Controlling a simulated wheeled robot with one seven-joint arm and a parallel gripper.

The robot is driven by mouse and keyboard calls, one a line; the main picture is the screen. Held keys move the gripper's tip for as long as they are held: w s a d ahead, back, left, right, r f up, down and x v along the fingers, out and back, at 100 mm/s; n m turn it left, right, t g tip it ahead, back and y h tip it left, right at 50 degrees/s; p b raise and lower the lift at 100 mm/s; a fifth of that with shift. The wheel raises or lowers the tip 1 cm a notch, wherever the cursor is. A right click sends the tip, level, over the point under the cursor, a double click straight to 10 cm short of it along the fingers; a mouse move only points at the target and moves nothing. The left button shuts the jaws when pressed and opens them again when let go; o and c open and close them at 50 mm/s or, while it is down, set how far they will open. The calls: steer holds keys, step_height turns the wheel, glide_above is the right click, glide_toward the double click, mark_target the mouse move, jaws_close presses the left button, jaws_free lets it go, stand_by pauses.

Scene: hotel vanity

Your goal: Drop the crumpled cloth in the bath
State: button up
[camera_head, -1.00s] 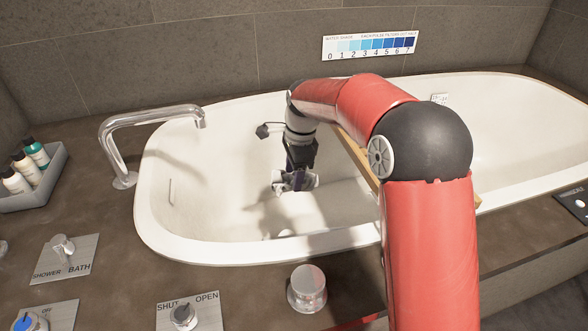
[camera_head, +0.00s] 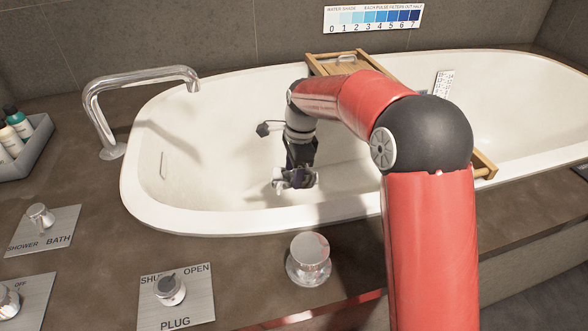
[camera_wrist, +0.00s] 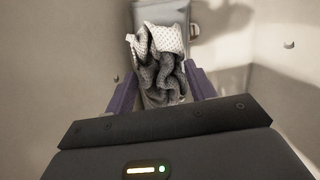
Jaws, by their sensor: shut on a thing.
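The white bath (camera_head: 205,222) spans the middle of the head view. My gripper (camera_head: 296,180) hangs over the inside of the bath, near its front wall in the picture. It is shut on the crumpled cloth (camera_wrist: 160,68), which is grey and knitted-looking with a pale dotted part. In the wrist view the cloth lies between the two purple fingers of my gripper (camera_wrist: 160,88). In the head view only a small pale bit by the fingertips shows, and the cloth is hard to make out.
A wooden bath tray (camera_head: 330,67) lies across the bath behind my arm. A chrome spout (camera_head: 135,80) reaches over the left end. A clear-topped jar (camera_head: 308,258), the plug knob plate (camera_head: 176,292) and the shower/bath plate (camera_head: 42,230) are along the front deck. A bottle caddy (camera_head: 28,150) stands far left.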

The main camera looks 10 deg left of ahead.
steer(key=o, duration=1.1)
steer(key=shift+r, duration=0.1)
steer(key=r, duration=0.2)
steer(key=r+p, duration=0.1)
steer(key=r, duration=0.4)
steer(key=shift+w+d+r+p, duration=0.2)
steer(key=shift+d+r+p, duration=0.1)
steer(key=shift+d, duration=0.1)
